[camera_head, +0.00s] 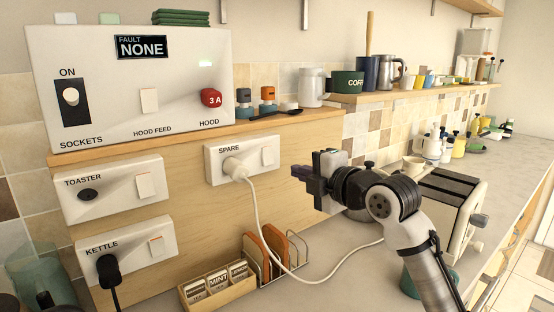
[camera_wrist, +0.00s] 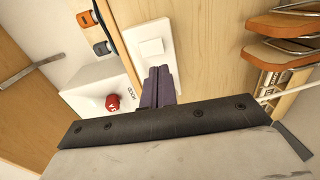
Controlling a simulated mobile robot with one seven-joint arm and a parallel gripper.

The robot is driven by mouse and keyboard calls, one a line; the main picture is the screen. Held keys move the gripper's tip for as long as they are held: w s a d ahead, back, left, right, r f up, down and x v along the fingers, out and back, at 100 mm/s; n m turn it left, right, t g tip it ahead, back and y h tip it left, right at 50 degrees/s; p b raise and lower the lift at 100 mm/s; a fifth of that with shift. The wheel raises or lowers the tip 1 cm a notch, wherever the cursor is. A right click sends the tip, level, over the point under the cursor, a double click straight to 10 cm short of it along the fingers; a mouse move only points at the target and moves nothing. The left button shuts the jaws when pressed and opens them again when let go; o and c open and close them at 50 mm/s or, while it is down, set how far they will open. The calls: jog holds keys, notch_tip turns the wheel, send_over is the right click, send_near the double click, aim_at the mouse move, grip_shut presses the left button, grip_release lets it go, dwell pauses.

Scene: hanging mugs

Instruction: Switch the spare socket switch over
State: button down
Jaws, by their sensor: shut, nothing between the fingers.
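The spare socket (camera_head: 214,167) is a white plate marked SPARE on the wooden panel. A white plug (camera_head: 236,168) with a white cord is in its left part. Its white rocker switch (camera_head: 268,155) is at the right end. My gripper (camera_head: 296,171) is just to the right of the plate, fingers shut and empty, pointing toward the panel. In the wrist view my shut dark fingers (camera_wrist: 159,86) reach toward the plate (camera_wrist: 137,36) and appear just short of the rocker (camera_wrist: 151,48). The plug is hidden there. I cannot tell whether the fingers touch the plate.
A large white unit (camera_head: 130,80) reading FAULT NONE is above left, with a red 3 A part (camera_head: 211,98). Toaster (camera_head: 115,190) and kettle (camera_head: 124,252) sockets are at left. A toast rack (camera_head: 275,252) stands below; the toaster (camera_head: 447,212) is at right.

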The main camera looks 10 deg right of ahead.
aim_at(268, 163)
jog(key=p+x, duration=0.3)
jog(key=x, duration=0.5)
jog(key=shift+w+a+r, duration=0.1)
jog(key=shift+w, duration=0.25)
jog(key=shift+w+a+f+b, duration=0.1)
jog(key=shift+a+f+b, duration=0.05)
jog(key=shift+f+b, duration=0.35)
jog(key=shift+r+t+b, duration=0.15)
jog(key=shift+t+b, duration=0.15)
jog(key=shift+b, duration=0.1)
jog(key=shift+r+p, duration=0.2)
jog(key=shift+p, duration=0.1)
jog(key=shift+f, duration=0.15)
